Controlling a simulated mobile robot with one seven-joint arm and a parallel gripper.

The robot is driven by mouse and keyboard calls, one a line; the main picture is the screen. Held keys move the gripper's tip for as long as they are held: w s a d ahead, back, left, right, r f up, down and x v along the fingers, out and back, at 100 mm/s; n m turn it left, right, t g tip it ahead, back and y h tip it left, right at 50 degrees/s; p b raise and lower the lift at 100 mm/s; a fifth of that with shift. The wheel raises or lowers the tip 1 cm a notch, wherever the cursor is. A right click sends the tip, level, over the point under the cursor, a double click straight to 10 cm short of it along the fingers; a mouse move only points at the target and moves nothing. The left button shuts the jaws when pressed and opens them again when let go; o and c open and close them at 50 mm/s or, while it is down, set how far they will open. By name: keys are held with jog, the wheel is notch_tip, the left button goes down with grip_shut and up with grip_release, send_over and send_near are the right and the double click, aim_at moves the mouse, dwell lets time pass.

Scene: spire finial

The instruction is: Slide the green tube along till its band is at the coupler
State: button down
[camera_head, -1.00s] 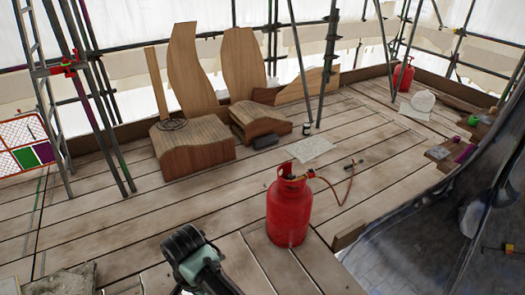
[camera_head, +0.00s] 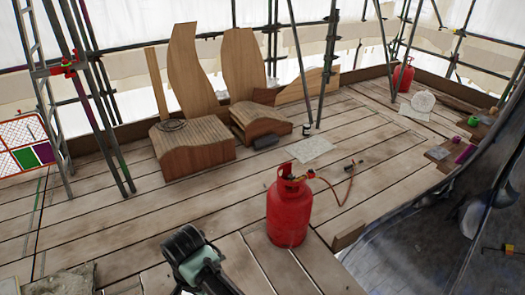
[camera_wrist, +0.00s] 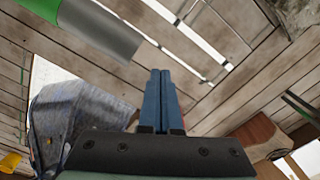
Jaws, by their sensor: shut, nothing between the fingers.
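A tube with a green part (camera_wrist: 42,8) and a plain grey part (camera_wrist: 105,32) crosses the top left of the wrist view. No band or coupler can be made out on it there. My gripper (camera_wrist: 160,72) has its two blue fingers pressed together and empty. They point up the picture, to the right of the grey tube end and apart from it in the picture. In the head view a red coupler (camera_head: 66,68) sits on the scaffold poles at the left. I cannot tell whether it is the task's coupler. The gripper's fingertips do not show clearly in the head view.
A red gas cylinder (camera_head: 287,212) with a hose stands on the plank deck near the front. Curved wooden pieces (camera_head: 192,150) stand behind it. Dark sheeting (camera_head: 415,245) covers the lower right. The middle planks (camera_head: 215,195) are clear. Scaffold poles rise at the left.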

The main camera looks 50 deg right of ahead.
jog(key=shift+f, duration=0.15)
jog(key=shift+f+b, duration=0.8)
jog(key=shift+f, duration=0.9)
jog(key=shift+s+a+p, duration=0.35)
jog(key=shift+s+p, duration=0.85)
jog(key=shift+p, duration=0.15)
jog(key=shift+s+a+p, duration=0.3)
jog(key=shift+s+p, duration=0.85)
jog(key=shift+p, duration=0.15)
jog(key=shift+s+a+p, duration=0.35)
jog(key=shift+s+p, duration=0.85)
jog(key=shift+p, duration=0.15)
jog(key=shift+w, duration=0.15)
jog(key=shift+w+d+f+b, duration=0.1)
jog(key=shift+w+d+b, duration=0.15)
jog(key=shift+w+b, duration=0.4)
jog(key=shift+w, duration=0.2)
notch_tip(320, 180, up, 8)
jog(key=p, duration=0.8)
